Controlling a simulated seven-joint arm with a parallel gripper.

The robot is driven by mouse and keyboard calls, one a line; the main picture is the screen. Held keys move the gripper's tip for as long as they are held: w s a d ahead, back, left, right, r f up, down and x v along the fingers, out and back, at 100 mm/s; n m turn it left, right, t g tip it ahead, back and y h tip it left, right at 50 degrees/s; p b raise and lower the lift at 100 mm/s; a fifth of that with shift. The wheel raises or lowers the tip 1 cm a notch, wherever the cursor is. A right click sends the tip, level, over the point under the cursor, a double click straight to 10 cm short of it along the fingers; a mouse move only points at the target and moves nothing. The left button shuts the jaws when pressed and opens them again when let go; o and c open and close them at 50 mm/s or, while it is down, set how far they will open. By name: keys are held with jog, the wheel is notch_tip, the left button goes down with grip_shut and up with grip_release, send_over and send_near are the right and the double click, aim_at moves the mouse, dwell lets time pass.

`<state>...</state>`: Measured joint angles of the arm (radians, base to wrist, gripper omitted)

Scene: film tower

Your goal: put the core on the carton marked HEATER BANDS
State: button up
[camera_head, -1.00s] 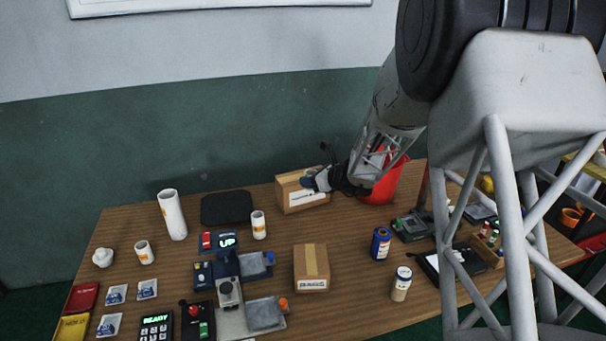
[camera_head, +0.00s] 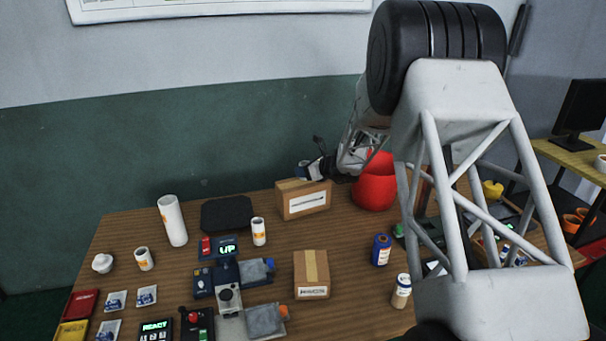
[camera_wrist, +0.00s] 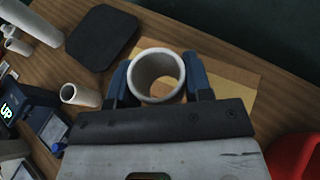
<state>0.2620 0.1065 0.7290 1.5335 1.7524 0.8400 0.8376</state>
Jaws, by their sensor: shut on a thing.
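My gripper (camera_head: 314,169) is shut on the core (camera_wrist: 155,99), a short pale open-ended tube. In the wrist view the core sits between my blue fingertips, its open end facing the camera. My gripper holds it above the back brown carton (camera_head: 303,204), whose tan top also shows behind the core in the wrist view (camera_wrist: 232,92). Whether the core touches that top, I cannot tell. A second, taped brown carton (camera_head: 311,272) stands nearer the front. Both cartons have white labels, too small to read here.
A red bin (camera_head: 374,188) stands close right of the back carton. A black pad (camera_head: 227,210) lies to its left, with a short tube (camera_head: 258,231) and a tall white roll (camera_head: 172,220) nearby. Blue devices fill the centre-left. Bare table lies between the two cartons.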

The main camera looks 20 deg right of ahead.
aim_at(303, 164)
jog(key=shift+w+d+f, duration=0.1)
jog(key=shift+w, duration=0.85)
jog(key=shift+w+d+f, duration=0.1)
jog(key=shift+w, duration=0.85)
jog(key=shift+f, duration=1.75)
jog(key=shift+f, duration=0.15)
jog(key=o, duration=1)
jog(key=shift+r, duration=0.2)
jog(key=v, duration=1.2)
jog(key=shift+d, duration=0.1)
